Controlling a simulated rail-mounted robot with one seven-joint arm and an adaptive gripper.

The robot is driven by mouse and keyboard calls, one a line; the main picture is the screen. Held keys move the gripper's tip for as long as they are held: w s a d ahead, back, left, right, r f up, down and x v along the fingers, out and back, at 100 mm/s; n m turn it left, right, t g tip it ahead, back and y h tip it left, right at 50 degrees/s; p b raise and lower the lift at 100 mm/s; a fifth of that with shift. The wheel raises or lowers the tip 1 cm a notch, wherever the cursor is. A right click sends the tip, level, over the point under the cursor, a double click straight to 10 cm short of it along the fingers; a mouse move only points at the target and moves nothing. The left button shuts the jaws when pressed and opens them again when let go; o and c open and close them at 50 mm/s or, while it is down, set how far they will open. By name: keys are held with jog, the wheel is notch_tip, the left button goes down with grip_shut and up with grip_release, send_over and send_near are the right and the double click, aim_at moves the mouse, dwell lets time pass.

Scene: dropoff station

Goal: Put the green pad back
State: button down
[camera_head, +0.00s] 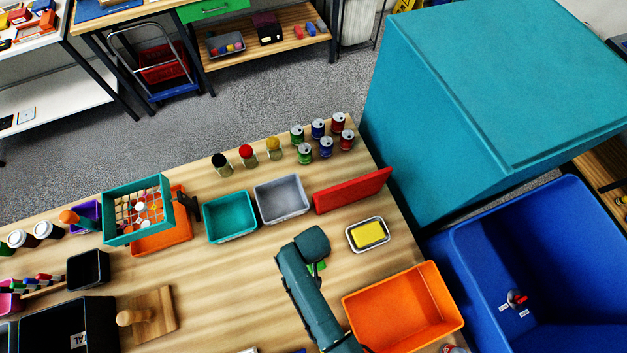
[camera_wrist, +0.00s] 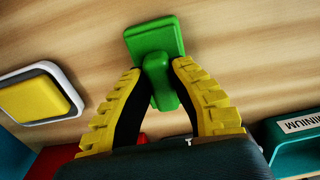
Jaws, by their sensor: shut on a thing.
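The green pad (camera_wrist: 153,40) is a bright green block with a rounded grip on one side. My gripper (camera_wrist: 157,72), with yellow ridged fingers, is shut on that grip in the wrist view. The flat part of the pad sticks out beyond the fingertips. In the head view only a sliver of the green pad (camera_head: 317,268) shows, with the rest hidden by my arm. It is over the wooden table, right of its middle; I cannot tell whether it touches the wood.
A yellow pad (camera_head: 370,233) sits in a pale-rimmed tray to the right. A red panel (camera_head: 352,191), a grey bin (camera_head: 284,216) and a teal bin (camera_head: 232,238) stand behind. An orange bin (camera_head: 405,345) is front right. Bare wood lies left of my arm.

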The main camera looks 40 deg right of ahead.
jog(key=c, duration=1.1)
grip_release()
